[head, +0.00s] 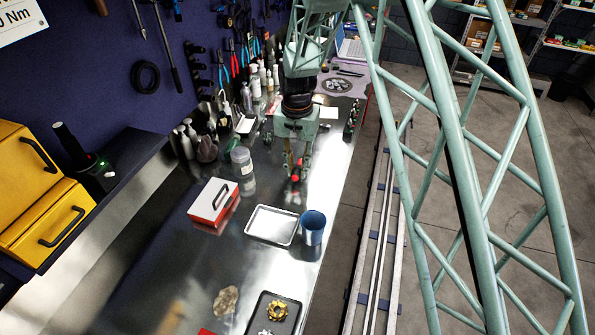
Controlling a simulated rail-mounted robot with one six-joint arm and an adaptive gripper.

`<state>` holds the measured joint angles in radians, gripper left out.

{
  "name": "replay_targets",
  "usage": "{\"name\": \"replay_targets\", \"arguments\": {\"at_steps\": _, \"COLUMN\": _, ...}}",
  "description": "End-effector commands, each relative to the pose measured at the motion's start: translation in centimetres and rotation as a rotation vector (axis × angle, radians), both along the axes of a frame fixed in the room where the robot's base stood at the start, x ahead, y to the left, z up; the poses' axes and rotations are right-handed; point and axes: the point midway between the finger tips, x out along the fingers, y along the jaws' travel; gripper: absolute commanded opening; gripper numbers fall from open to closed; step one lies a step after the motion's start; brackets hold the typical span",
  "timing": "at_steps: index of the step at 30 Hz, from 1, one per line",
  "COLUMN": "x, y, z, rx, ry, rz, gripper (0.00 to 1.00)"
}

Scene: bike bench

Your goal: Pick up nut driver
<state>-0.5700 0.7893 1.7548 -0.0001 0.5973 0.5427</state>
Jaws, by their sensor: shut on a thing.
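My gripper (297,170) points down over the steel bench, right of the middle of its width, above the white tray and blue cup. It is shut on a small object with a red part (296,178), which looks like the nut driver. The fingers and arm hide most of it, so its shaft and tip cannot be made out. A blurred red reflection shows on the steel below it.
A red and white case (213,201), a white tray (272,225) and a blue cup (312,228) stand nearer on the bench (180,245). A clear jar (241,160) and several bottles stand to the left. A dark tray (262,309) with a gold part lies at the front.

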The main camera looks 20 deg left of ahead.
Motion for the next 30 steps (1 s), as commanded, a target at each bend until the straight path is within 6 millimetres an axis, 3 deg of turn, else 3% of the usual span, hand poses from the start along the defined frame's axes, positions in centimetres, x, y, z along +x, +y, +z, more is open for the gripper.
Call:
{"name": "replay_targets", "arguments": {"at_steps": 18, "x": 0.0, "y": 0.0, "z": 7.6, "rx": 0.001, "ry": -0.001, "rz": 0.0, "gripper": 0.06}}
{"name": "replay_targets", "arguments": {"at_steps": 30, "x": 0.0, "y": 0.0, "z": 8.6, "rx": 0.0, "ry": 0.0, "rz": 0.0, "gripper": 0.06}}
